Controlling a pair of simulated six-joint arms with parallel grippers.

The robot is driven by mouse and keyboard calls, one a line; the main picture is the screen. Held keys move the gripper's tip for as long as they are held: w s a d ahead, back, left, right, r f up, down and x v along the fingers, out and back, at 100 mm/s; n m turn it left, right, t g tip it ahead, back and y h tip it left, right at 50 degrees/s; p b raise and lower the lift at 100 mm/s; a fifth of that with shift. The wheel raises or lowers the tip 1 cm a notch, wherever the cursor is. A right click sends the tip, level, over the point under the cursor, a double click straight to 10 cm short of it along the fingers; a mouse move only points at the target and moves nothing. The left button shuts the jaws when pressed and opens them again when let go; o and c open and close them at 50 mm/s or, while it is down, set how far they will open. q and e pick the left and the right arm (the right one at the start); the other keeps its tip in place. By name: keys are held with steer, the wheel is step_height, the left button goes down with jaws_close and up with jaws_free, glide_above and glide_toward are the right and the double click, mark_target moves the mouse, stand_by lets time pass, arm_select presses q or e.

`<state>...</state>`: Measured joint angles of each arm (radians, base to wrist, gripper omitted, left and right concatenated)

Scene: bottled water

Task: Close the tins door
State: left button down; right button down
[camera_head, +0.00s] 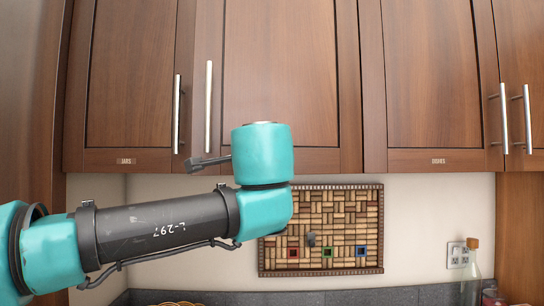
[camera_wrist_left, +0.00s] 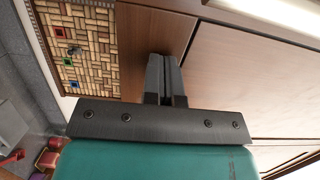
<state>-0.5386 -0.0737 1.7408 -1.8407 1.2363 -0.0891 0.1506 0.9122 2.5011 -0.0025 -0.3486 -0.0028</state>
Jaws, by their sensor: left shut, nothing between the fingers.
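Brown wooden cabinet doors fill the upper head view. The far-left door (camera_head: 130,70) has a small label reading JARS. The door right of it (camera_head: 285,70) has a pale vertical handle (camera_head: 208,105) on its left side and looks slightly ajar, though I cannot be sure. My teal wrist covers part of its lower edge, and I see no label reading tins. In the left wrist view, my left gripper (camera_wrist_left: 160,62) is shut and empty, its fingers in front of brown cabinet wood (camera_wrist_left: 155,30). I cannot tell whether they touch it. My right gripper is out of view.
A cork board (camera_head: 335,215) hangs on the wall below the cabinets; it also shows in the left wrist view (camera_wrist_left: 85,50). Another cabinet door (camera_head: 430,70) with a vertical handle (camera_head: 504,118) is to the right. A bottle (camera_head: 471,280) stands at lower right.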

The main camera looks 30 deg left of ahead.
arm_select(q)
steer(key=x, duration=0.6)
steer(key=shift+w, duration=0.15)
steer(key=shift+a+r, duration=0.1)
steer(key=shift+r, duration=0.05)
steer(key=s+a+v, duration=0.2)
steer(key=v, duration=1.2)
